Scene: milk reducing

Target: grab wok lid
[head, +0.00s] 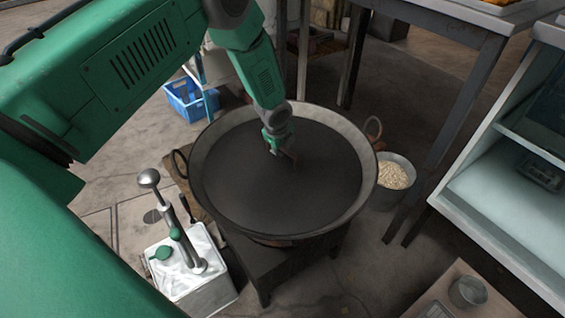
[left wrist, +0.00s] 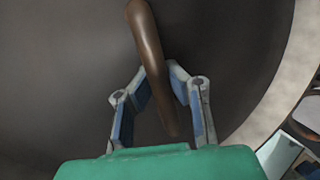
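The wok lid (head: 240,180) is a wide, dark, flat disc lying inside the rim of a large metal wok (head: 207,205) with a looped handle on each side. My left gripper (head: 286,151) reaches down over the lid's middle, at its brown handle (head: 294,160). In the left wrist view the handle (left wrist: 150,45) runs between the two fingers (left wrist: 160,78). The fingers bend inward and close on it from both sides; the handle hides part of the fingertips. The lid's dark surface (left wrist: 60,60) fills most of that view. My right gripper is not in view.
The wok stands on a dark stand (head: 270,270). A white container with a pump ladle (head: 185,262) stands at front left, and a bucket of pale grains (head: 395,178) at right. A blue crate (head: 188,100) lies behind. A glass-sided cabinet (head: 500,220) and a table (head: 450,22) bound the right.

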